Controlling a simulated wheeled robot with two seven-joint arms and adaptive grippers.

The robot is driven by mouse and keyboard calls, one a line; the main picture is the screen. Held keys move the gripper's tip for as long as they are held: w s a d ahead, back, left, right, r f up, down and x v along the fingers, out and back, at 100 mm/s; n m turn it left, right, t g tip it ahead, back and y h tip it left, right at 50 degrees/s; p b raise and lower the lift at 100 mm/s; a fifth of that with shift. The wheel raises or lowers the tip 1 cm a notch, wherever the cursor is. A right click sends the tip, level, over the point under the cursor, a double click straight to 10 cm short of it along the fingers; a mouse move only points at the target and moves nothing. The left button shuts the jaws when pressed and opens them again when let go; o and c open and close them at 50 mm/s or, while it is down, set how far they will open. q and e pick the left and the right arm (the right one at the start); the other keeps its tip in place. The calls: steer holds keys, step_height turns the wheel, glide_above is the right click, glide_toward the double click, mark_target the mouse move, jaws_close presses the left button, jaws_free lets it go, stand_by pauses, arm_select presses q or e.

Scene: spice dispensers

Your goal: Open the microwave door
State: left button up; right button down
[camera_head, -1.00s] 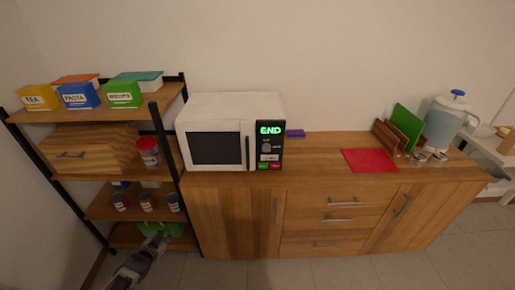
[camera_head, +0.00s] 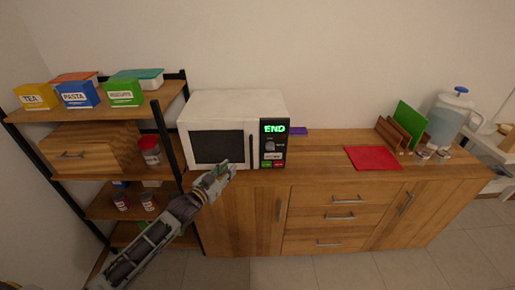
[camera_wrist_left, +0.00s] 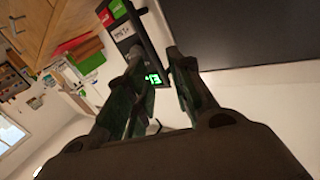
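The white microwave (camera_head: 236,102) stands on the left end of the wooden cabinet, its door (camera_head: 217,147) closed. Its dark vertical handle (camera_head: 253,150) is at the right edge of the door, beside the black control panel (camera_head: 273,146) with green "END". My left gripper (camera_head: 228,168) is in front of the lower door, left of the handle. In the left wrist view my left gripper (camera_wrist_left: 155,56) has its fingers apart, nothing held. The dark handle (camera_wrist_left: 147,38) shows between the fingertips; I cannot tell whether they touch it. My right gripper is not in view.
A shelf rack (camera_head: 163,140) with boxes and jars stands close to the left of the microwave. A red mat (camera_head: 372,158), green board (camera_head: 410,122) and water jug (camera_head: 448,121) sit on the counter at right. The counter between microwave and mat is mostly clear.

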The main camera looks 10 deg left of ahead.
arm_select(q)
steer(key=shift+d+r+n+h, duration=0.45)
steer(key=shift+d+r, duration=0.3)
steer(key=shift+r, duration=0.2)
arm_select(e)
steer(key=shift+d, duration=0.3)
arm_select(q)
steer(key=shift+n, duration=0.25)
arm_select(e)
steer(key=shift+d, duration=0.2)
arm_select(q)
steer(key=shift+w, duration=0.1)
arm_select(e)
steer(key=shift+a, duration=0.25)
arm_select(q)
steer(key=shift+w, duration=0.1)
steer(key=p+x, duration=0.1)
steer(key=x, duration=1.2)
steer(key=shift+w+r, duration=0.15)
steer(key=shift+d, duration=0.1)
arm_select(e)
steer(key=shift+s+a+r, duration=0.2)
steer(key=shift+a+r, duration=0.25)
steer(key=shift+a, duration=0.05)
